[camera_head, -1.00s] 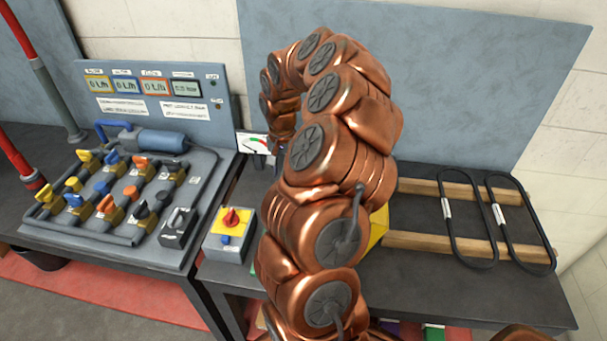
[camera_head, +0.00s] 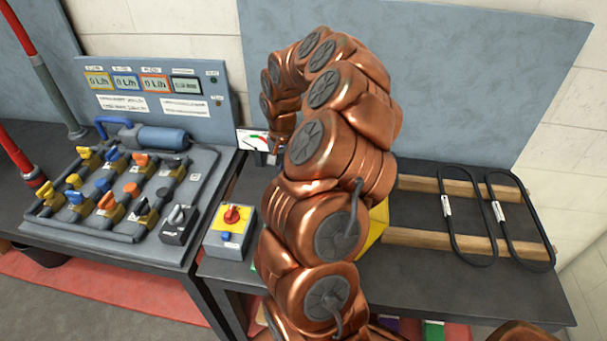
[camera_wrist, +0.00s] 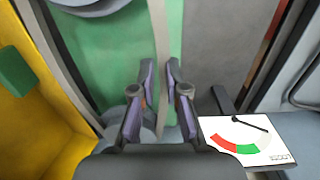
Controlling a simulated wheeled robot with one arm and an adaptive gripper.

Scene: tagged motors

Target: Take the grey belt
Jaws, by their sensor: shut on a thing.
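In the head view, two dark looped belts with white tags lie across wooden rails at the right: a left belt (camera_head: 449,230) and a right belt (camera_head: 513,235). I cannot tell whether either is the grey belt. My gripper is hidden behind my copper arm there. In the wrist view my gripper (camera_wrist: 162,68) has its two fingers close together around a thin pale grey upright strip (camera_wrist: 161,25) in front of a green surface (camera_wrist: 105,60). The strip may be part of a belt; I cannot tell for sure. The fingertips' contact is hard to see.
A gauge (camera_wrist: 248,137) stands close right of my gripper. A yellow body (camera_wrist: 35,100) is at left; a yellow part (camera_head: 375,228) shows behind my arm. A switch box (camera_head: 230,231) stands at the bench's left. The wooden rails (camera_head: 412,238) hold the belts.

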